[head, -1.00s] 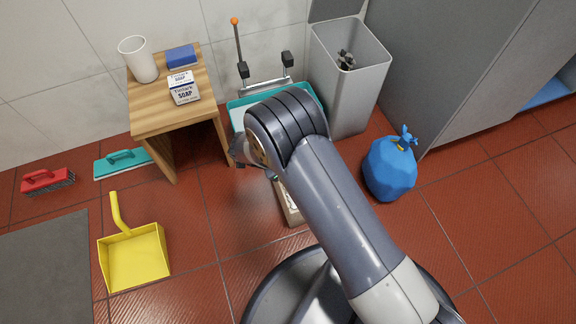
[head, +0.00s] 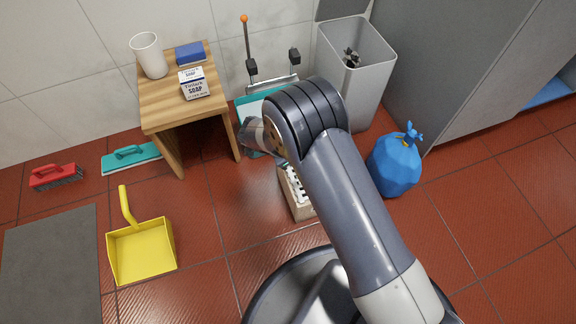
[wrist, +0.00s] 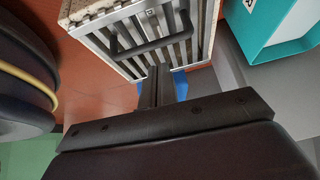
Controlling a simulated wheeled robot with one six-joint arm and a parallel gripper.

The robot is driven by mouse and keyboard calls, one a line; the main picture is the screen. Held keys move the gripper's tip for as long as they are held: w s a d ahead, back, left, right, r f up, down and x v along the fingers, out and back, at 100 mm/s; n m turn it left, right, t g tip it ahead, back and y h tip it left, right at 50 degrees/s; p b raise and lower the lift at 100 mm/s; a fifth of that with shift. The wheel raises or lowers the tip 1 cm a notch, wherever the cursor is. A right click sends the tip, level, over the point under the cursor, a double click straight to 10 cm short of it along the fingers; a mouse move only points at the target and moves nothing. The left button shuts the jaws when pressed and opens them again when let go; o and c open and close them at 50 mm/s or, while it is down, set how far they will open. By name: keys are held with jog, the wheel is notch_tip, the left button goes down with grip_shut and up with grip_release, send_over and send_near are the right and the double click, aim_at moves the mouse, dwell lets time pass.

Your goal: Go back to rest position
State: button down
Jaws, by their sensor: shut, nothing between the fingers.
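My gripper (wrist: 160,78) shows in the wrist view with its narrow fingers together and nothing between them. Beyond the fingertips is a pale box with a slatted metal face and a dark handle (wrist: 150,38); I cannot tell whether the fingers touch it. In the head view the same box (head: 298,200) stands on the floor, partly hidden behind my bent arm. My gripper itself is hidden there behind my arm.
A wooden stool (head: 187,104) holds a cup, soap boxes and a blue sponge. A grey bin (head: 370,80), blue bag (head: 395,165), yellow dustpan (head: 141,250), teal brush (head: 131,157) and red brush (head: 56,176) stand around. Red floor is open at lower right.

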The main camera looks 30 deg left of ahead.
jog(key=s+a+f+p, duration=0.1)
jog(key=s+a+p, duration=0.1)
jog(key=s+a, duration=0.4)
jog(key=shift+s+f, duration=0.2)
jog(key=shift+s, duration=0.6)
